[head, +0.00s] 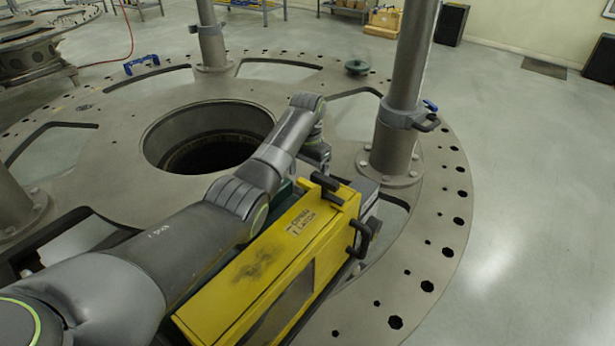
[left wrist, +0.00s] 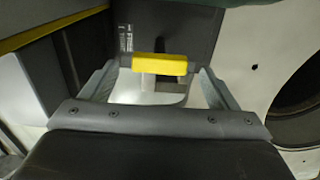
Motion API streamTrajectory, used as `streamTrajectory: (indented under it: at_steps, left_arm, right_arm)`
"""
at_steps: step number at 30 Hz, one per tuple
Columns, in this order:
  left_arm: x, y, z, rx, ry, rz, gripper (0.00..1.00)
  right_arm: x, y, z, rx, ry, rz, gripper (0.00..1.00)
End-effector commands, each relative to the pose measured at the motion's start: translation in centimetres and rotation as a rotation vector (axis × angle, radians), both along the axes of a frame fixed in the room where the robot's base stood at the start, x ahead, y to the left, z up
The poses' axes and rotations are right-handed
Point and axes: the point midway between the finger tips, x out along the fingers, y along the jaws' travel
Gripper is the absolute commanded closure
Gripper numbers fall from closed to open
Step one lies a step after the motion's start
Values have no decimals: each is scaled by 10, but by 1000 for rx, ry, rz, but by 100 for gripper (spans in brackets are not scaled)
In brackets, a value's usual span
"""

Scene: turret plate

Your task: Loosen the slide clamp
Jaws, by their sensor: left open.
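In the left wrist view a yellow bar (left wrist: 160,64), seemingly the slide clamp's handle, stands out from a dark grey face with a small white label. My left gripper (left wrist: 158,72) is open, with one finger on each side of the bar. Whether either finger touches it, I cannot tell. In the head view my left arm reaches over the yellow box unit (head: 262,272), and its wrist is at the unit's far side. My right gripper is not in view.
The yellow unit has black handles (head: 359,238) and sits on a round steel plate (head: 450,215) with holes. A large round opening (head: 205,140) lies left of the arm. A post with a collar (head: 398,117) and blue lever (head: 430,105) stands behind right. Open floor lies right.

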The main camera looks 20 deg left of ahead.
Motion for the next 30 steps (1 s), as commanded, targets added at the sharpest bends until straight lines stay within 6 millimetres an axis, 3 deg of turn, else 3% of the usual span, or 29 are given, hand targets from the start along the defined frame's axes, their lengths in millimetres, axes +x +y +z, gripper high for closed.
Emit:
streamTrajectory:
  at_steps: [6, 15, 25, 30]
  left_arm:
    - [0, 0, -19, 0, 1, -1, 18]
    - [0, 0, -21, 1, 0, 0, 18]
    - [0, 0, -21, 1, 0, 0, 60]
    - [0, 0, -20, 1, 0, 5, 63]
  right_arm:
    - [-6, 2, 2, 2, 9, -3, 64]
    - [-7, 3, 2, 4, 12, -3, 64]
    - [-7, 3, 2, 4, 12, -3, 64]
    - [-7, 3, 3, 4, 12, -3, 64]
